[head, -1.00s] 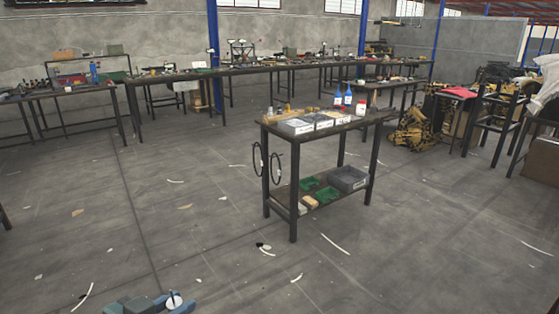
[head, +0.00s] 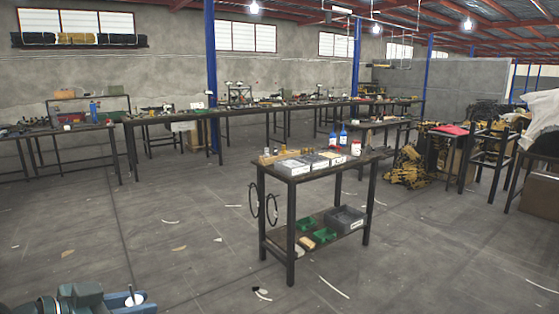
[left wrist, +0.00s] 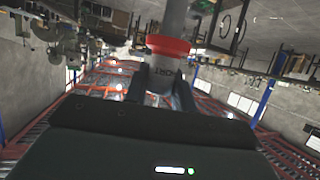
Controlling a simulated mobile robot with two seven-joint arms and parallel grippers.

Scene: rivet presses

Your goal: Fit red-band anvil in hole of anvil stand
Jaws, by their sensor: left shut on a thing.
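The red-band anvil shows in the left wrist view as a grey cylinder with a red band (left wrist: 168,45) and dark lettering below the band. My left gripper (left wrist: 161,88) is shut on it, with a dark finger on each side just below the band. In the head view my left gripper (head: 122,299) is at the bottom left edge, with a pale round end of the held piece (head: 135,299) at its tip. It is over open floor, well apart from the tables. I cannot make out the anvil stand in either view. My right gripper is not in view.
A dark work table (head: 340,170) stands mid-room with grey bins (head: 292,165), blue bottles (head: 343,135) and small brass pieces on top, and green trays on its lower shelf. Long cluttered benches (head: 235,107) line the back wall. Floor between is mostly clear, with scattered scraps.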

